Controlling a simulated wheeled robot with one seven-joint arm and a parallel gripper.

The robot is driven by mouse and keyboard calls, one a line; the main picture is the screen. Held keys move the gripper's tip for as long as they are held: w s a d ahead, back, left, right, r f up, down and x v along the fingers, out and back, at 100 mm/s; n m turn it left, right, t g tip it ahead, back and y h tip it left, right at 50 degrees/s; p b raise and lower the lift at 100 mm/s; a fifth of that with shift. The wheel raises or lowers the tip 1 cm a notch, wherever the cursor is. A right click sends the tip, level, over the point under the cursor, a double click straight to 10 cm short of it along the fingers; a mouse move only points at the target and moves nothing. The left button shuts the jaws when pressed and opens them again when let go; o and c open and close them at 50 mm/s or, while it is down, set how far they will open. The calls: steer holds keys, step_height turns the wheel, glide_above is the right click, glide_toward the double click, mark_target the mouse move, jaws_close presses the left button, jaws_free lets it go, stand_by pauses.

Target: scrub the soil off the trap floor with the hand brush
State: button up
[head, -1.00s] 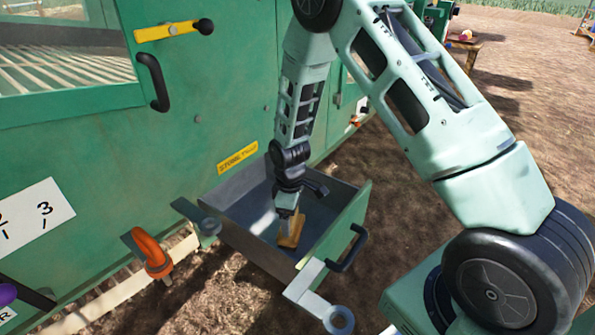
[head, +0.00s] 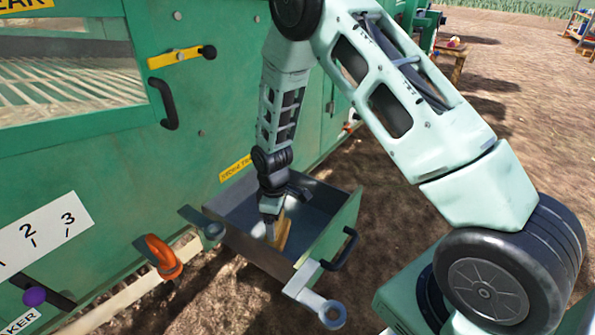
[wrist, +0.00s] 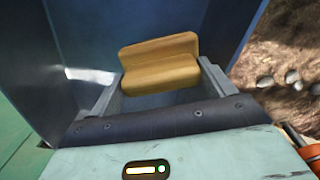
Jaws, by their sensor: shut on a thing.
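The stone trap is an open drawer-like box (head: 318,228) sticking out from the green machine, with dark grey inner walls and a green front. My gripper (head: 270,228) reaches down into it and is shut on the hand brush (head: 284,233), whose wooden block is tan. In the wrist view the brush (wrist: 160,64) lies across between my two fingers (wrist: 158,92), low in the trap. Its bristles are hidden, so I cannot tell whether they touch the floor. The trap floor (wrist: 85,75) is blue-grey with a bright patch of light; I cannot make out soil on it.
The green machine wall (head: 200,130) stands at the left with a black handle (head: 166,104) and a yellow lever (head: 178,57). An orange shackle (head: 163,256) and a grey ring bracket (head: 318,304) flank the trap. Bare earth (head: 410,210) lies to the right.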

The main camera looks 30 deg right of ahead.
steer(key=shift+r+p, duration=1.45)
steer(key=shift+r, duration=0.4)
